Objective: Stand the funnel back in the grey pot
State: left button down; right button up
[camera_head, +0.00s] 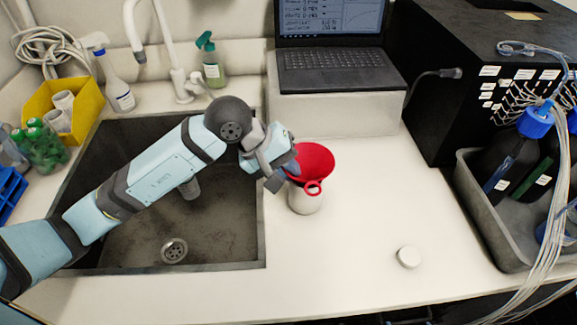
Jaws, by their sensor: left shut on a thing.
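The red funnel (315,160) has its wide mouth facing up and a small ring handle at its front. My left gripper (287,172) comes in from the left and is shut on the funnel's left side. The pale grey pot (305,203) stands upright on the counter directly below the funnel in the picture. The funnel's spout is hidden, and I cannot tell whether it is inside the pot or just above it. My right gripper is not in view.
A dark sink (215,235) lies under my left arm. A laptop (335,60) rests on a white block behind the pot. A grey tray (480,215) with bottles stands at the right. A small white cap (408,257) lies on the otherwise clear counter.

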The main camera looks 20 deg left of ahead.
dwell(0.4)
pick_arm(q)
jog(key=c, duration=1.2)
grip_release()
jog(key=shift+s, duration=0.1)
jog(key=shift+f, duration=0.1)
jog(key=shift+s+f, duration=0.1)
jog(key=shift+c, duration=1.1)
jog(key=o, duration=0.5)
jog(key=shift+r+p, duration=0.35)
jog(key=shift+r, duration=0.6)
jog(key=shift+c, duration=0.2)
jog(key=shift+w+r+p, duration=0.2)
jog(key=shift+r+p, duration=0.65)
jog(key=shift+r, duration=2.2)
